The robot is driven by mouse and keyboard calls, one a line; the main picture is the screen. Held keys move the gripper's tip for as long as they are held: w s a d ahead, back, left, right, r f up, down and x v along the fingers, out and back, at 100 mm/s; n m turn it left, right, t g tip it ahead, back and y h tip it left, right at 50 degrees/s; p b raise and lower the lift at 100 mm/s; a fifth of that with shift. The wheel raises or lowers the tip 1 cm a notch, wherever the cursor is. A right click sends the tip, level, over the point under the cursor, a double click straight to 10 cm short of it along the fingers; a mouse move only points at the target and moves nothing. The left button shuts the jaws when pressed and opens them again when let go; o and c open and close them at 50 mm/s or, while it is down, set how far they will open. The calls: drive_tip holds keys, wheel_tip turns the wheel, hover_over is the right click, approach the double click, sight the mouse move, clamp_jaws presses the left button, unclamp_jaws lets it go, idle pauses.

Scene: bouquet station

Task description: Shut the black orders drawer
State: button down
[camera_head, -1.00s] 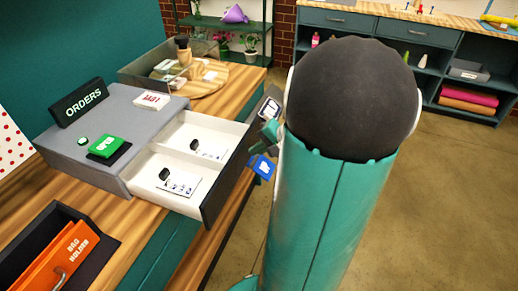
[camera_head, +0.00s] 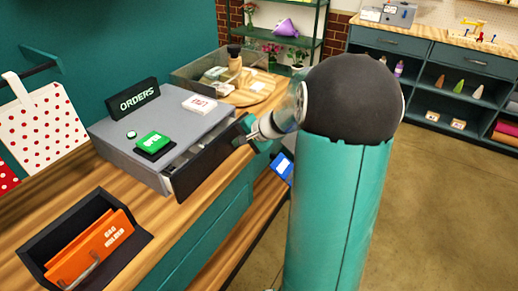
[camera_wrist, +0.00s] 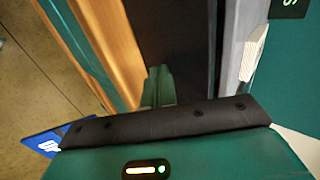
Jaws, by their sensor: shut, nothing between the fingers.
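The orders drawer (camera_head: 207,160) has a black front and sits in a grey cabinet on the wooden counter. It is slightly open, with a narrow gap along its top that shows a little of the pale inside. An ORDERS sign (camera_head: 133,98) stands on the cabinet. My gripper (camera_head: 244,130) is shut and empty at the far right end of the drawer front. It seems to touch the front, though the exact contact is hard to see. In the wrist view the green fingers (camera_wrist: 158,85) are together against the dark drawer front (camera_wrist: 180,50).
A green OPEN block (camera_head: 153,142) and a white card box (camera_head: 199,104) lie on the cabinet. A black bin with an orange bag holder (camera_head: 92,247) stands at the front left. A clear box (camera_head: 215,70) stands behind. A blue tag (camera_head: 282,168) hangs beside the counter.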

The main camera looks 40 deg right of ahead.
sight(231, 134)
drive_tip(key=w, duration=0.2)
drive_tip(key=w+a, duration=0.1)
drive_tip(key=shift+w+a, duration=0.15)
drive_tip(key=shift+w, duration=0.2)
drive_tip(key=shift+w+a+r, duration=0.15)
drive_tip(key=shift+w+a, duration=0.1)
drive_tip(key=shift+w, duration=0.25)
